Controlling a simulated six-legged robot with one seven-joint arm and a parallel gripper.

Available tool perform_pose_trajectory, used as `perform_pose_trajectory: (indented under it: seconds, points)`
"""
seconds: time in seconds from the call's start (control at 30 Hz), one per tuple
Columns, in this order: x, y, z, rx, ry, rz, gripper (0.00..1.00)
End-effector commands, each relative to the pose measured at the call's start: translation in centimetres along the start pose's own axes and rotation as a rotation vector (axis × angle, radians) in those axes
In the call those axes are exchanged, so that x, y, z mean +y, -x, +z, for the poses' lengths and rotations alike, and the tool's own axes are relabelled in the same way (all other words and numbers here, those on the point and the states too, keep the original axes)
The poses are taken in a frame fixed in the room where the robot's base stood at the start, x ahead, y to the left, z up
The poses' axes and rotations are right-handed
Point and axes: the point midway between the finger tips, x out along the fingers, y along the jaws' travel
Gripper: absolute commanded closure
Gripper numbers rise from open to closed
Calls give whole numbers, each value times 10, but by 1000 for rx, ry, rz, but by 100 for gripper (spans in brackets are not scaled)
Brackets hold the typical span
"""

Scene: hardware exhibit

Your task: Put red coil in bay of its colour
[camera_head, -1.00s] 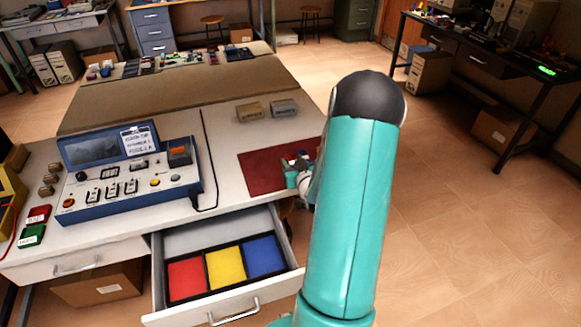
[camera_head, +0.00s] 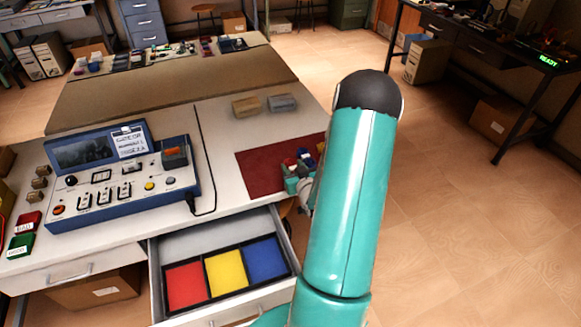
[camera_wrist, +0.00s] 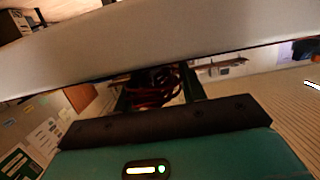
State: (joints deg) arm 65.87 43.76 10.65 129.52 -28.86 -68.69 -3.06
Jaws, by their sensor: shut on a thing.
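My gripper (camera_head: 297,184) is at the right edge of the worktop, by the red mat (camera_head: 258,178), and is partly hidden behind my teal arm. In the wrist view, my gripper (camera_wrist: 158,92) is shut on a dark reddish coil (camera_wrist: 155,88), whose outline is dim and partly covered by the gripper body. The open drawer (camera_head: 183,248) below the worktop holds a tray with three bays side by side. The red bay (camera_head: 185,286) is at left, the yellow bay (camera_head: 225,273) in the middle and the blue bay (camera_head: 266,257) at right.
Small red, blue and yellow pieces (camera_head: 304,160) lie by the mat's right side. A blue test console (camera_head: 120,180) stands left of the mat. A pale surface (camera_wrist: 150,45) crosses the wrist view close above my gripper.

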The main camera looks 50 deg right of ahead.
Motion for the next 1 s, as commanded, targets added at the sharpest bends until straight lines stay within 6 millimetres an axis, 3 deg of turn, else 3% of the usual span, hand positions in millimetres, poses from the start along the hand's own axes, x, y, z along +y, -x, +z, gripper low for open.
perform_pose_trajectory:
  seconds: [0.1,0.57,0.6,1.0]
  points:
    - [0,3,9,-1,-2,-1,81]
    - [2,6,15,1,-1,0,81]
    - [2,6,15,1,0,0,51]
    - [2,6,9,2,0,0,50]
